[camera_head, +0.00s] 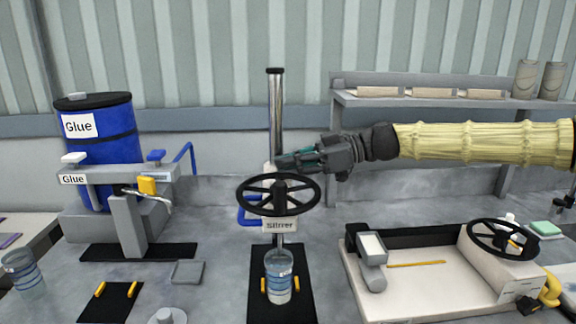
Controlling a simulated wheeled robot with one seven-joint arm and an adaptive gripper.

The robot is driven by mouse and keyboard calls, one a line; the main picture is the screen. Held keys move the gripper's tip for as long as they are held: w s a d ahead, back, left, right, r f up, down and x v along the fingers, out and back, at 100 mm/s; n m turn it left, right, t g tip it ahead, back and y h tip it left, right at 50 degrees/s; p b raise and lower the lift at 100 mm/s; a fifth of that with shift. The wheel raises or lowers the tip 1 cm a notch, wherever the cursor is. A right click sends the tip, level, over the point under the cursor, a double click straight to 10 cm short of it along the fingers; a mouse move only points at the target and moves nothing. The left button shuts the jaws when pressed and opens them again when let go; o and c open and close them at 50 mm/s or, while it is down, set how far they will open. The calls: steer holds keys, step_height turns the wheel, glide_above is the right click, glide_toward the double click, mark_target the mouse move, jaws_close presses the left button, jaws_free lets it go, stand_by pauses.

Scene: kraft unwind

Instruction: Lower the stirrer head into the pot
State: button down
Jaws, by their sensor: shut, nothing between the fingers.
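The stirrer stands in the middle of the head camera view, with a tall steel column (275,110), a black spoked handwheel (279,194) and a carriage labelled "Stirrer" (281,226). A clear pot with blue bands (279,277) stands below the carriage on a black base plate (254,306) with yellow guides. The stirrer head itself is hard to make out; the handwheel and carriage hide part of it. My gripper (279,161) is shut, just above and behind the handwheel by the column. I cannot tell whether it touches the carriage or column.
A blue glue drum (110,150) and glue stand (128,222) are at left. Another clear cup (24,273) stands at the far left. At right is a white machine bed (400,288) with a second handwheel (502,238). A shelf (440,101) holds rolls and cans behind my arm.

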steer(key=shift+f+b, duration=2.3)
steer(key=shift+f, duration=1)
steer(key=shift+s+f, duration=0.1)
